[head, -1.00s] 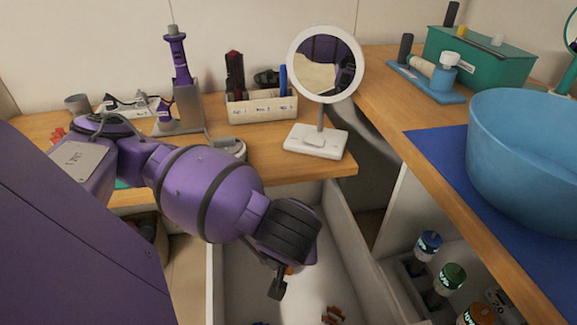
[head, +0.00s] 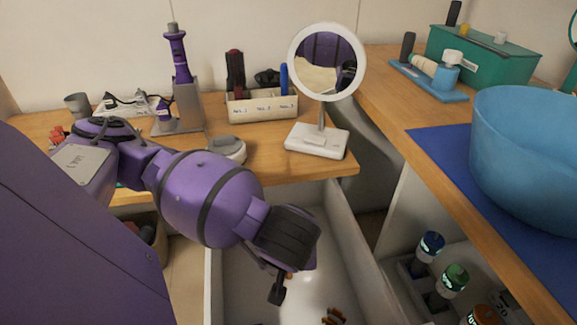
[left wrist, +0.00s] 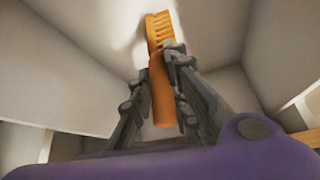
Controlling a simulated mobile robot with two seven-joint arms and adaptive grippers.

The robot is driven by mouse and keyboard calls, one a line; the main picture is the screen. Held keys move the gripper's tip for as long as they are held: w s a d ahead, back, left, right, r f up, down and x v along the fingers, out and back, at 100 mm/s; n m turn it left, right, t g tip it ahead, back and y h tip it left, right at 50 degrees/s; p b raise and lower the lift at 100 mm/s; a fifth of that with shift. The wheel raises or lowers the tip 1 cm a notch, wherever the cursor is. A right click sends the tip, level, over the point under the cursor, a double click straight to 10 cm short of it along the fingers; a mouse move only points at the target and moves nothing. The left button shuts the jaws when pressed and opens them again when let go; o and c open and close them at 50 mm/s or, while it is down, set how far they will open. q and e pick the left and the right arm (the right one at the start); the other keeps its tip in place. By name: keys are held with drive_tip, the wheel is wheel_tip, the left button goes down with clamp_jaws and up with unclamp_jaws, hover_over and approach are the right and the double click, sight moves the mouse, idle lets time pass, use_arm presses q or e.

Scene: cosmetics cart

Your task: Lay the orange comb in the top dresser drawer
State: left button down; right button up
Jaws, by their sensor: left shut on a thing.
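The orange comb (left wrist: 160,75) shows in the left wrist view, its handle between my two fingers and its toothed end pointing away from the palm. My left gripper (left wrist: 158,95) is shut on the handle. In the head view my left gripper (head: 276,292) points down inside the open white drawer (head: 213,290), below the wooden dresser top. Only a small bit of orange (head: 290,275) shows beside the finger there. The wrist view shows pale drawer walls (left wrist: 75,75) around the comb; I cannot tell whether the comb touches the floor. My right gripper is not in view.
A brownish-orange toothed piece (head: 334,316) shows low in the drawer; I cannot tell what it is. A round mirror (head: 318,140) stands on the dresser top (head: 270,160). Bottles (head: 453,281) stand right of the drawer, below a counter with a blue basin (head: 530,160).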

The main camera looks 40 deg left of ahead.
use_arm(q)
drive_tip(key=shift+f, duration=0.15)
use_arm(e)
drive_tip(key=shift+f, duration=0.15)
use_arm(q)
drive_tip(key=c, duration=1.6)
unclamp_jaws()
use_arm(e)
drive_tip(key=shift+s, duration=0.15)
use_arm(q)
drive_tip(key=r+p, duration=0.5)
drive_tip(key=r, duration=0.3)
drive_tip(key=r+p, duration=0.6)
drive_tip(key=r, duration=0.2)
drive_tip(key=r+p, duration=0.5)
drive_tip(key=r, duration=0.4)
drive_tip(key=shift+a+p, duration=0.4)
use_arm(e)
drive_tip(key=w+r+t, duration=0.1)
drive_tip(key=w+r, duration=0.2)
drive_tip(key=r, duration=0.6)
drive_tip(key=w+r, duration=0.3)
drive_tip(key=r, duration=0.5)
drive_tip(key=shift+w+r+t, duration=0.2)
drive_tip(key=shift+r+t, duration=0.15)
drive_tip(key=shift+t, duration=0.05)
